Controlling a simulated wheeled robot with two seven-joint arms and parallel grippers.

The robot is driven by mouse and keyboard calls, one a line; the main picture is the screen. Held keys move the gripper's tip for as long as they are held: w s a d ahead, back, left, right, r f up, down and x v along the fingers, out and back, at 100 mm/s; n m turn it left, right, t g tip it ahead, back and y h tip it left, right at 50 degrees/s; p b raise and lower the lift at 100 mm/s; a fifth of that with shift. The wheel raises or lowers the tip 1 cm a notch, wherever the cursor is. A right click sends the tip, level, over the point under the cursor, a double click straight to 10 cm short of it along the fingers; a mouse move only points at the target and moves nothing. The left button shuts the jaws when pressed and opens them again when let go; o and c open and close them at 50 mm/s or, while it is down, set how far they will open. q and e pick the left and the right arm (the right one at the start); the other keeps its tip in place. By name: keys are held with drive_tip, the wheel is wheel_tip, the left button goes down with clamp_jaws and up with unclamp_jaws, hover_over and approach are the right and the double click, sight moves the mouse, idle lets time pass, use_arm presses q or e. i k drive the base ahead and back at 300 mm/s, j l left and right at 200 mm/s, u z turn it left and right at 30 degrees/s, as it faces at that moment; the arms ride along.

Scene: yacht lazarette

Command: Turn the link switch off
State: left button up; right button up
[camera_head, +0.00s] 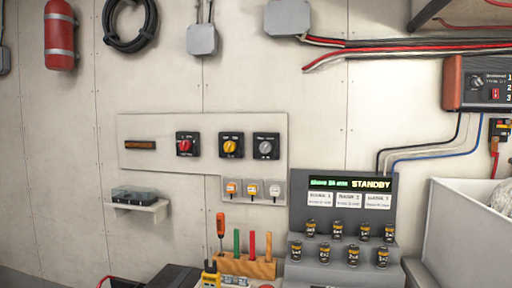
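A pale panel (160,160) on the wall carries three rotary switches with black square housings. They are a red-knobbed switch (186,145), a yellow-knobbed switch (231,146) and a grey-knobbed switch (266,146). Their labels are too small to read, so I cannot tell which one is the link switch or its setting. Neither of my grippers is in view.
A grey console (300,200) reading "STANDBY" holds several small black cylinders below the panel. A wooden tool rack (245,267) with upright handles stands in front. A small shelf (137,211) bears a case at left. A white bin (460,235) is at right. The wall before the switches is clear.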

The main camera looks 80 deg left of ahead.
sight(229, 146)
drive_tip(key=u, duration=2.95)
drive_tip(key=i+l+z, duration=0.15)
drive_tip(key=i+l, duration=0.3)
